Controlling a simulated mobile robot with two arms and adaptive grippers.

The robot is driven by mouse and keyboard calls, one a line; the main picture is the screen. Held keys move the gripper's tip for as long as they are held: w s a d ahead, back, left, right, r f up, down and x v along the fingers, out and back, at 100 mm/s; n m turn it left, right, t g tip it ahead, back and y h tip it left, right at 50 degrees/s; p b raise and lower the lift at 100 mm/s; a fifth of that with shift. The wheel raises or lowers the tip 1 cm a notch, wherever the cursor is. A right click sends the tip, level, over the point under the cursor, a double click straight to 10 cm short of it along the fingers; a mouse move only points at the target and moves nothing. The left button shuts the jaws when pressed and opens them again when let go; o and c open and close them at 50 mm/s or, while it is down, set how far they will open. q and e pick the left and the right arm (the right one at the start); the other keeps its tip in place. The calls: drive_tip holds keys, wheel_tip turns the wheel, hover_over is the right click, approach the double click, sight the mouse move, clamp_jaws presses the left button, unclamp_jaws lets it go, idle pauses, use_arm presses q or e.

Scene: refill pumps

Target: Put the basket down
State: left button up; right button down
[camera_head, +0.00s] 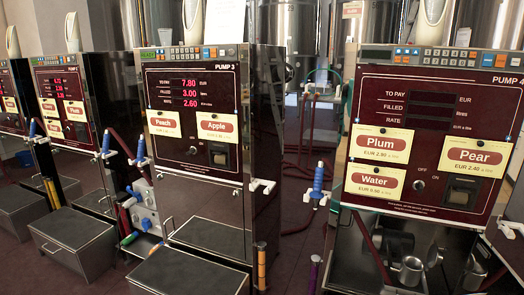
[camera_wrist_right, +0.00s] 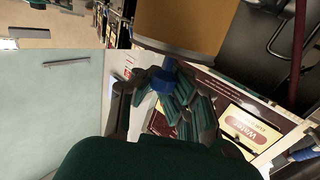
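No basket can be made out in either view. My right gripper (camera_wrist_right: 165,105) shows in the right wrist view, with dark fingers and several teal pads around the middle of the picture. A blue part (camera_wrist_right: 163,80) appears by the fingers, below a tan cylindrical object (camera_wrist_right: 185,25). Whether the fingers touch or hold either one is unclear, as the parts overlap. My left gripper is not in view.
Pump 3 (camera_head: 192,135) and Pump 4 (camera_head: 430,140) stand ahead, with blue-handled nozzles (camera_head: 318,180) between them. Step-like boxes (camera_head: 75,245) stand before the left pumps. Metal fittings (camera_head: 410,268) show under Pump 4. Dark floor lies between the pumps.

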use_arm(q)
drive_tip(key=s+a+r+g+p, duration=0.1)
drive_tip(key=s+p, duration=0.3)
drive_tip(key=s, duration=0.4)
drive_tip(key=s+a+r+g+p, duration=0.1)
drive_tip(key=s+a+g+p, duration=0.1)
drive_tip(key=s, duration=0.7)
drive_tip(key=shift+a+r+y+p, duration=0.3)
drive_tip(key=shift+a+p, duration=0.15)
drive_tip(key=shift+p, duration=0.75)
use_arm(e)
drive_tip(key=s+a+r+n+t+y, duration=0.3)
drive_tip(key=s+a+r+n+y, duration=0.1)
drive_tip(key=a+r, duration=0.4)
drive_tip(key=s+a+r+n+t+y, duration=0.3)
drive_tip(key=a+r+y, duration=0.3)
drive_tip(key=a, duration=0.3)
drive_tip(key=s+a+r+n+t+y, duration=0.2)
drive_tip(key=s+a+r+n+y, duration=0.3)
drive_tip(key=a+r, duration=0.4)
drive_tip(key=shift+s+r+t, duration=0.3)
drive_tip(key=shift+s+t, duration=0.1)
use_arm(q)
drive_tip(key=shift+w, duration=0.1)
use_arm(e)
drive_tip(key=shift+d, duration=0.1)
